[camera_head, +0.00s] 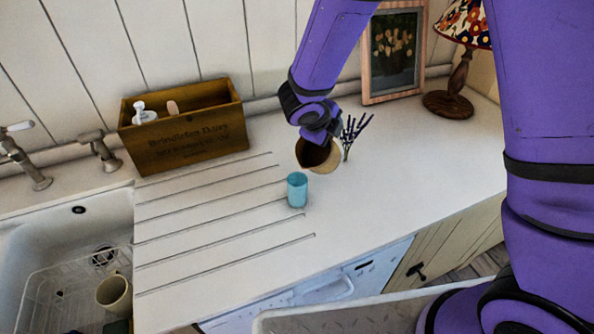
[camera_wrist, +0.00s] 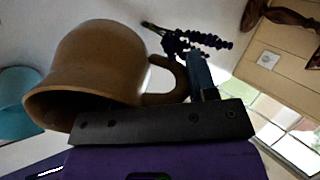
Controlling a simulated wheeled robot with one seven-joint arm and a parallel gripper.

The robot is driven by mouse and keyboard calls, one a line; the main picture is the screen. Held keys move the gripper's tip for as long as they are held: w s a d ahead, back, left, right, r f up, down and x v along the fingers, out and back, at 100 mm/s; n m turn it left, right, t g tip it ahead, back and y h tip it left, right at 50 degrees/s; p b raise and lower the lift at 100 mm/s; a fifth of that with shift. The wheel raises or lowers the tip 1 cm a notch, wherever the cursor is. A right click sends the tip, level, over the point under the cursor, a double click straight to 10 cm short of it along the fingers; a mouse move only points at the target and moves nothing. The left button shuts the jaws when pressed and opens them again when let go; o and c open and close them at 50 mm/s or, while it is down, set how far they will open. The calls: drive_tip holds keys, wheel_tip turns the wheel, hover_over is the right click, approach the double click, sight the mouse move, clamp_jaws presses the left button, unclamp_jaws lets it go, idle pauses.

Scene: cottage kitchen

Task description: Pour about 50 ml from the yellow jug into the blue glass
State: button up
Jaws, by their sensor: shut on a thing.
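The yellow jug (camera_head: 325,156) looks tan-yellow with a dark inside and is held tilted, mouth toward the lower left, above the counter. In the wrist view the jug (camera_wrist: 105,58) lies on its side, its handle beside a gripper finger. My gripper (camera_head: 319,132) is shut on the jug, apparently at the handle; the fingertips are mostly hidden. The blue glass (camera_head: 297,190) stands upright on the counter, just below and left of the jug's mouth. It also shows at the left edge of the wrist view (camera_wrist: 18,90). No stream or liquid level is visible.
A wooden box (camera_head: 190,140) with bottles stands at the back left. A sink (camera_head: 40,235) with a wire rack and a mug (camera_head: 114,294) is at the left. Lavender (camera_head: 352,134) is close behind the jug; a framed picture (camera_head: 394,55) and lamp (camera_head: 455,85) stand farther back.

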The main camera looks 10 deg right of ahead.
drive_tip(key=shift+d+f, duration=0.1)
drive_tip(key=shift+w+d, duration=0.15)
drive_tip(key=shift+w, duration=0.1)
drive_tip(key=shift+w+d+r+g+y, duration=0.6)
drive_tip(key=shift+r+g+y, duration=0.1)
drive_tip(key=shift+g, duration=0.1)
drive_tip(key=shift+w+d+r, duration=0.1)
idle(1.1)
drive_tip(key=shift+w+d+r+g+y+p, duration=0.2)
drive_tip(key=shift+w+d+g+y+p, duration=0.4)
drive_tip(key=shift+w+d+g+y, duration=0.35)
drive_tip(key=shift+f, duration=0.1)
drive_tip(key=shift+w+d+g+y, duration=0.15)
drive_tip(key=shift+g+y, duration=0.2)
